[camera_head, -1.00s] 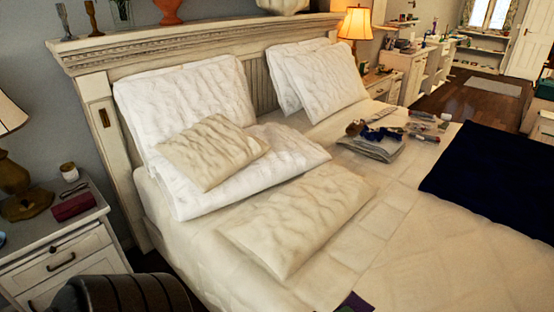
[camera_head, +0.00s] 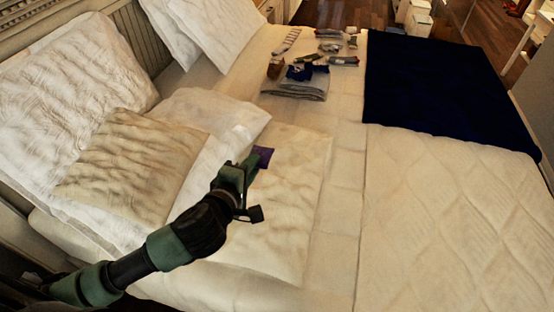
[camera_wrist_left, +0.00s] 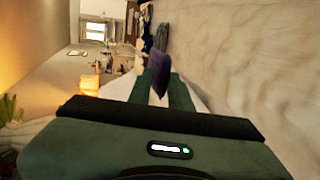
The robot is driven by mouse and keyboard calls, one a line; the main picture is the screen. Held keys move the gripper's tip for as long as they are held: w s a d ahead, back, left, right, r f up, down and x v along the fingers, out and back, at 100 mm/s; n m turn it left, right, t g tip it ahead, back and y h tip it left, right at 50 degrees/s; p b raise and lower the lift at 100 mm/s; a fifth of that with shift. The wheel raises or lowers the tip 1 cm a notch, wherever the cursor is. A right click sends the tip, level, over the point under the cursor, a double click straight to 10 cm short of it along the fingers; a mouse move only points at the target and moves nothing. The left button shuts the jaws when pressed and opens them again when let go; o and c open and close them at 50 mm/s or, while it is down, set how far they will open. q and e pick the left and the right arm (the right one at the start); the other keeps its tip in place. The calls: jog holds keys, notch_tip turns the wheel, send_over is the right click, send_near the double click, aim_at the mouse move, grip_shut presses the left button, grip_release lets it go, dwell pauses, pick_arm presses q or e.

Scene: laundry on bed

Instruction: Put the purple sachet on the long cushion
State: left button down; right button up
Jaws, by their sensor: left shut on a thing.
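The purple sachet (camera_head: 263,156) is held at the tip of my left gripper (camera_head: 250,169). It also shows between the fingers in the left wrist view (camera_wrist_left: 159,70). The gripper is shut on it. The long cushion (camera_head: 285,215) is cream and wrinkled and lies flat on the bed. In the head view the sachet appears over the cushion's far left part; whether it touches the cushion I cannot tell. My left arm covers part of the cushion. My right gripper is out of view.
A smaller beige cushion (camera_head: 130,165) leans on a white pillow (camera_head: 75,80) to the left. A folded grey cloth (camera_head: 297,87) with several small items lies at the back. A dark navy blanket (camera_head: 440,100) covers the far right. The quilt (camera_head: 450,230) at the right is clear.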

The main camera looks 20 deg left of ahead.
pick_arm(q)
jog(key=w+r, duration=0.2)
jog(key=r, duration=0.1)
jog(key=shift+w+a+p, duration=0.15)
jog(key=shift+w+p, duration=0.15)
jog(key=shift+p, duration=0.05)
jog(key=shift+w+f, duration=0.2)
notch_tip(320, 180, down, 4)
jog(key=b, duration=0.2)
jog(key=shift+a+r+b, duration=0.1)
jog(key=shift+a+b, duration=0.05)
jog(key=shift+b, duration=0.15)
jog(key=b, duration=0.1)
send_over(257, 196)
jog(key=s+d, duration=0.1)
jog(key=s, duration=0.1)
jog(key=f, duration=1.1)
jog(key=shift+s+f, duration=0.2)
notch_tip(257, 196, down, 4)
jog(key=shift+r+b, duration=0.25)
jog(key=shift+b, duration=0.35)
jog(key=shift+f, duration=0.3)
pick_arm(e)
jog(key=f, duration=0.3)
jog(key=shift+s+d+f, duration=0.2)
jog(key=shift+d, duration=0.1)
pick_arm(q)
jog(key=shift+f, duration=0.1)
